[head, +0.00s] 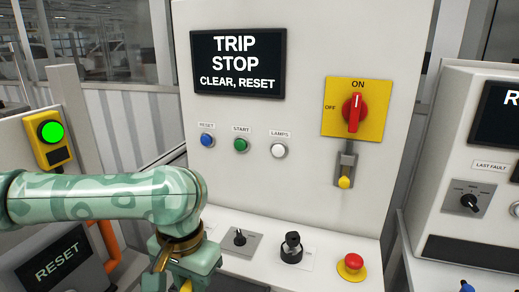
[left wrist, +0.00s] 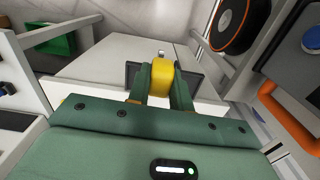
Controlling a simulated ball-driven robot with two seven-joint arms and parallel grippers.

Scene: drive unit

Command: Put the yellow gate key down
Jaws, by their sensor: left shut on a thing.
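My left gripper (left wrist: 162,85) is shut on the yellow gate key (left wrist: 161,76), which shows as a rounded yellow piece between its two green fingers. In the head view the left gripper (head: 178,272) hangs at the lower left, in front of the console, with its tips near the bottom edge. The key is mostly hidden by the gripper there. In the wrist view a pale grey surface (left wrist: 100,62) lies beyond the fingers; I cannot tell whether the key touches it. My right gripper is not in view.
The cabinet screen (head: 238,62) reads "TRIP STOP CLEAR, RESET". A red rotary switch (head: 354,112) sits above a grey fitting with a yellow knob (head: 344,183). A red stop button (head: 353,264) sits on the ledge. A green bin (left wrist: 52,40) stands left in the wrist view.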

